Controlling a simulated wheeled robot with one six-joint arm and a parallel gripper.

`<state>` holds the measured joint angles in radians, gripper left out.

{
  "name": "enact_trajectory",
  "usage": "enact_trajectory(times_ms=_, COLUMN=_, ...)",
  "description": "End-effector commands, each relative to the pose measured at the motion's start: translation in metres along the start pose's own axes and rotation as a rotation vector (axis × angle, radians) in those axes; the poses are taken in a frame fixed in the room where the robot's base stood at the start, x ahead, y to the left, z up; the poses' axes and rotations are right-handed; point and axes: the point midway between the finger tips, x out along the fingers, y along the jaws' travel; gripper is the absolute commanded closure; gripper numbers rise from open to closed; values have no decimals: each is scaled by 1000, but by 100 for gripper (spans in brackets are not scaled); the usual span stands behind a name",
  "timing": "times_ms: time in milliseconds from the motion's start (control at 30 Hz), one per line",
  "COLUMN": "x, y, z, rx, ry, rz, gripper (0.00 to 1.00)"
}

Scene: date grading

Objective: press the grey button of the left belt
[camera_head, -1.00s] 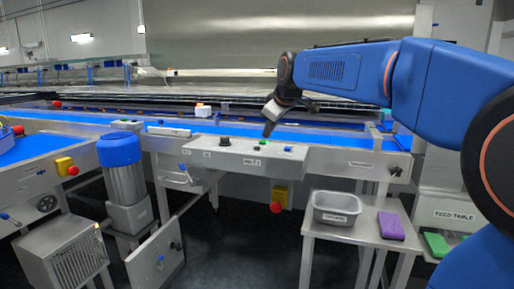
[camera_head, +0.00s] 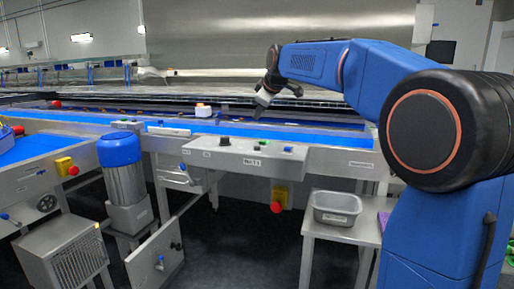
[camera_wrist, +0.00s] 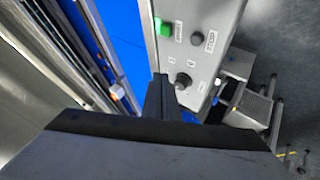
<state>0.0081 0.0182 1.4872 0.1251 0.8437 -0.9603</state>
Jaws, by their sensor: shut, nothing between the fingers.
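The control panel (camera_head: 232,154) stands at the front of the blue belt (camera_head: 335,139), with a label on its front face that is too small to read surely. In the wrist view a round grey button (camera_wrist: 197,38) sits on its top beside a lit green button (camera_wrist: 165,27). A dark knob (camera_wrist: 183,79) is lower down in that view. My gripper (camera_head: 258,113) is shut and empty, above and behind the panel, apart from the buttons. In the wrist view its dark fingers (camera_wrist: 160,97) show beside the panel's edge, over the belt side.
A white-and-orange block (camera_head: 203,111) is at the belt's far side. A red stop button on a yellow box (camera_head: 279,200) hangs below the panel. A grey tub (camera_head: 337,207) stands on a side table at right. A blue motor (camera_head: 120,150) is at left.

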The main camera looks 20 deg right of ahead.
Motion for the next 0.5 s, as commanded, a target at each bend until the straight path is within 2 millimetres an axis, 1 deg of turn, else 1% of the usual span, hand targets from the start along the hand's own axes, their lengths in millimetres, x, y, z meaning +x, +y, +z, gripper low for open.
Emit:
enact_trajectory(times_ms=167, x=9, y=-7, z=7, rx=1, ry=-1, rz=-2, gripper=100)
enact_trajectory(times_ms=500, x=38, y=-28, z=28, rx=1, ry=-1, rz=-2, gripper=100)
